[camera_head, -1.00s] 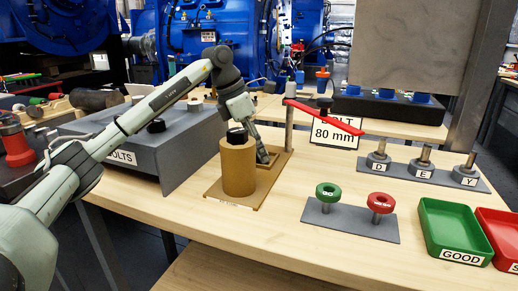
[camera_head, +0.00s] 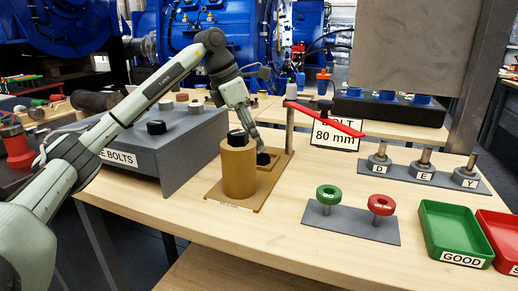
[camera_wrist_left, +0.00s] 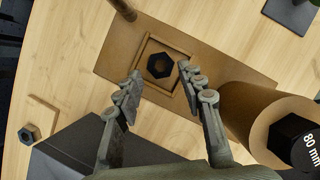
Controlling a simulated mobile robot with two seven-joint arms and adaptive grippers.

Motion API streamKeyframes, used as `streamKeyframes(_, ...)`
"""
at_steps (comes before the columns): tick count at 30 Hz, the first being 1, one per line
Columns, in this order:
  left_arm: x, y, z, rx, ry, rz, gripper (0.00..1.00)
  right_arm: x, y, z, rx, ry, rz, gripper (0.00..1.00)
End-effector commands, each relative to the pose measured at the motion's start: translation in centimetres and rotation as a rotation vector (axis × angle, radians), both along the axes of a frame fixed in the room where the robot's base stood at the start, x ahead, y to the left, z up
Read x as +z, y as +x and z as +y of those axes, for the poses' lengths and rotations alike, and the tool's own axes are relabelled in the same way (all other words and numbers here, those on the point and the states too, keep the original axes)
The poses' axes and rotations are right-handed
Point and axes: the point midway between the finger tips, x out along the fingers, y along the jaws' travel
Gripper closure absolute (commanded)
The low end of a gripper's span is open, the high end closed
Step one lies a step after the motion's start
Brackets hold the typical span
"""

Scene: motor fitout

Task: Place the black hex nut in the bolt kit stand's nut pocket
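The black hex nut (camera_wrist_left: 160,65) lies flat inside the square-rimmed nut pocket (camera_wrist_left: 145,45) of the tan bolt kit stand (camera_wrist_left: 110,58). In the head view the nut (camera_head: 263,158) shows dark in the pocket, behind and right of the stand's upright cylinder (camera_head: 238,168). A black bolt head marked 80 mm (camera_wrist_left: 298,140) tops that cylinder. My left gripper (camera_wrist_left: 160,76) is open, its fingers apart and empty on either side of the nut in the picture. In the head view the left gripper (camera_head: 256,141) is just above the pocket. My right gripper is not in view.
A grey bolts box (camera_head: 175,150) stands left of the stand. A post with a red arm (camera_head: 325,118) rises close behind it. Green and red ring gauges (camera_head: 350,225), a green tray (camera_head: 450,230) and a red tray (camera_head: 497,230) lie right. Another nut (camera_wrist_left: 28,134) lies at far left.

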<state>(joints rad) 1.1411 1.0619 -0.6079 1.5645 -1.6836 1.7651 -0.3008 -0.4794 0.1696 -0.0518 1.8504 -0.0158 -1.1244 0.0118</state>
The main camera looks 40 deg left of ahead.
Motion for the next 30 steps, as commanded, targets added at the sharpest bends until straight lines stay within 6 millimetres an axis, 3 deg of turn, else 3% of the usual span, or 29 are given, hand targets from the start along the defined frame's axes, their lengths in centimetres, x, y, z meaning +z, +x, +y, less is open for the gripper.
streamKeyframes(6,4.7,-1.4,1.2,0.002,-0.001,-0.004,0.61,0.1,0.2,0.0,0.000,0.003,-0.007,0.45)
streamKeyframes(12,7.0,-2.2,1.8,0.001,-0.001,-0.001,0.61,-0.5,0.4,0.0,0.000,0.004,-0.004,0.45)
streamKeyframes(30,7.6,-2.4,2.0,0.001,0.000,0.000,0.61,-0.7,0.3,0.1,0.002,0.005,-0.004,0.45)
